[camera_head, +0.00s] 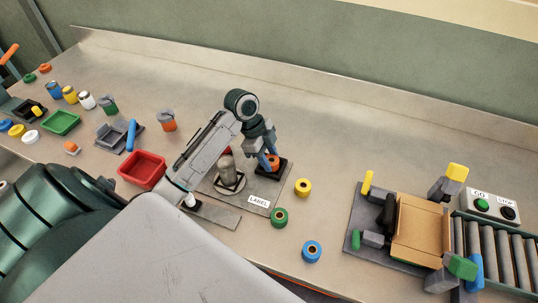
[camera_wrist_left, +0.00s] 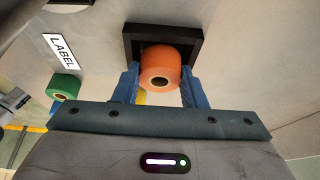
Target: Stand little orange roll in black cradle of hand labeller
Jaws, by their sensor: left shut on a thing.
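The little orange roll (camera_head: 273,160) is between the blue fingertips of my left gripper (camera_head: 266,164), which is shut on it. In the left wrist view the roll (camera_wrist_left: 160,66) shows its end and dark core hole, with a finger on each side. The black square cradle (camera_wrist_left: 130,42) lies right behind the roll there; in the head view the cradle (camera_head: 286,170) is at the labeller board's upper right. The roll overlaps the cradle's opening; I cannot tell whether it touches the bottom. The grey board (camera_head: 268,188) carries a LABEL tag. My right gripper is out of view.
A yellow roll (camera_head: 303,187), a green roll (camera_head: 279,217) and a blue roll (camera_head: 312,251) stand right of the board. A grey post (camera_head: 229,175) stands left of the cradle. A red bin (camera_head: 142,170) is further left; a box station (camera_head: 420,230) is at right.

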